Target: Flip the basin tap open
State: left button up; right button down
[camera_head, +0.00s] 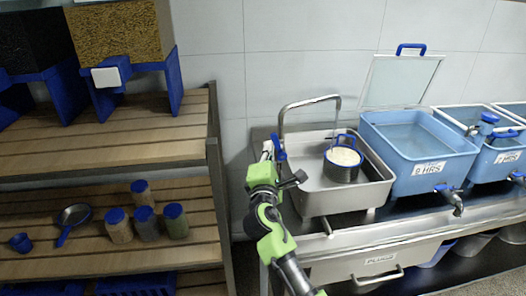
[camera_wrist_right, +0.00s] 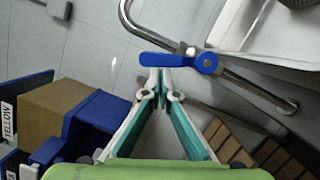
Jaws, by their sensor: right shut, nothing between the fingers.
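The basin tap is a curved steel pipe (camera_head: 310,103) rising at the left rear of a steel basin (camera_head: 318,203). Its blue lever (camera_head: 279,147) shows beside the pipe's base. My right gripper (camera_head: 267,150) is beside the lever at the basin's left edge. In the right wrist view the right gripper (camera_wrist_right: 158,78) has its fingertips together and empty, right at the blue lever (camera_wrist_right: 180,58); I cannot tell whether they touch it. The lever lies across the steel pipe (camera_wrist_right: 248,87). My left gripper is not in view.
A steel pot (camera_head: 342,173) with blue handles and pale contents stands in the basin. Blue tanks (camera_head: 420,150) with taps stand to the right. A wooden shelf (camera_head: 110,150) with jars and a pan is at left, close to my right arm. A drawer (camera_head: 375,265) is below the basin.

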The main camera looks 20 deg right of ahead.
jog(key=shift+s+d+r+m+g+p, duration=0.1)
jog(key=shift+d+r+m+g+p, duration=0.2)
jog(key=shift+m, duration=0.4)
jog(key=shift+s+d+r+m+g+p, duration=0.15)
jog(key=shift+d+m+p, duration=0.25)
jog(key=shift+m, duration=0.3)
jog(key=shift+s+d+r+m+g+p, duration=0.1)
jog(key=shift+d+r+m+p, duration=0.2)
jog(key=shift+m, duration=0.4)
jog(key=shift+f, duration=0.1)
